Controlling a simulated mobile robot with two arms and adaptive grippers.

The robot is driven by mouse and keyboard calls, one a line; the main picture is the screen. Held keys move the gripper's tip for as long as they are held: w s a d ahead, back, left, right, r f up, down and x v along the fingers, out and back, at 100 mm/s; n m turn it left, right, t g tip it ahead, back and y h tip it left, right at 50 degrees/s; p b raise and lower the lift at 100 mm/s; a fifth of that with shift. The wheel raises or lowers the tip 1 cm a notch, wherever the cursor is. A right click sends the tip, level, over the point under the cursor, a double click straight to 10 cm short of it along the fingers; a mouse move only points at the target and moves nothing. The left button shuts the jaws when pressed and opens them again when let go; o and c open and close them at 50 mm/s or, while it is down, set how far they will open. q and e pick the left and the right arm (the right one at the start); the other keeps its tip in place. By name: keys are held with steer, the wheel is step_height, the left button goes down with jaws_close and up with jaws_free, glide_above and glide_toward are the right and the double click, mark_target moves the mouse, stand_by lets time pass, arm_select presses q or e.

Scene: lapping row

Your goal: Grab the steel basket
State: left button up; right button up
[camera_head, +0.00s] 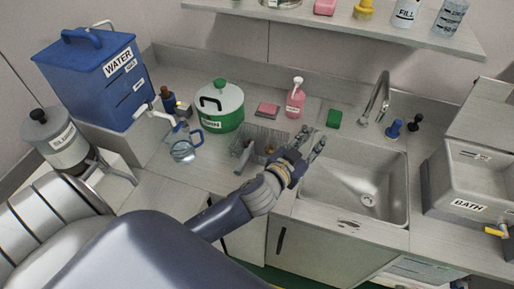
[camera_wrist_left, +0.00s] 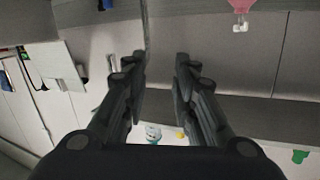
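The steel basket (camera_head: 256,133) is a grey wire basket on the counter, left of the sink in the head view. Small items stand in or against it, too small to tell. My left gripper (camera_head: 312,140) is just right of the basket, above the back left part of the sink, and partly overlaps the basket's right side in the picture. Its fingers are apart with nothing between them, which the left wrist view (camera_wrist_left: 160,60) also shows. I cannot make out the basket in the left wrist view. My right gripper is not in view.
The sink (camera_head: 340,178) and faucet (camera_head: 375,95) are to the right. A shelf (camera_head: 320,25) hangs above.

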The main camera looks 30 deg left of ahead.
arm_select(q)
steer(key=w+d+r+m+t+h, duration=0.1)
steer(key=w+d+r+m+h, duration=0.1)
steer(key=d+r+m+h, duration=0.45)
steer(key=s+d+r+m+g+h, duration=0.3)
steer(key=d+m+g+h, duration=0.5)
steer(key=d, duration=0.2)
steer(key=n+g+y+p, duration=0.2)
steer(key=g+y+p, duration=0.3)
steer(key=g+y, duration=0.75)
glide_above(263, 155)
steer(key=s+d, duration=0.2)
steer(key=s, duration=0.2)
step_height(263, 155, down, 22)
steer(key=t+y, duration=0.3)
steer(key=shift+w+d+f+y, duration=0.1)
steer(key=shift+f+y, duration=0.15)
steer(key=shift+y, duration=0.15)
steer(key=shift+f, duration=0.6)
jaws_close()
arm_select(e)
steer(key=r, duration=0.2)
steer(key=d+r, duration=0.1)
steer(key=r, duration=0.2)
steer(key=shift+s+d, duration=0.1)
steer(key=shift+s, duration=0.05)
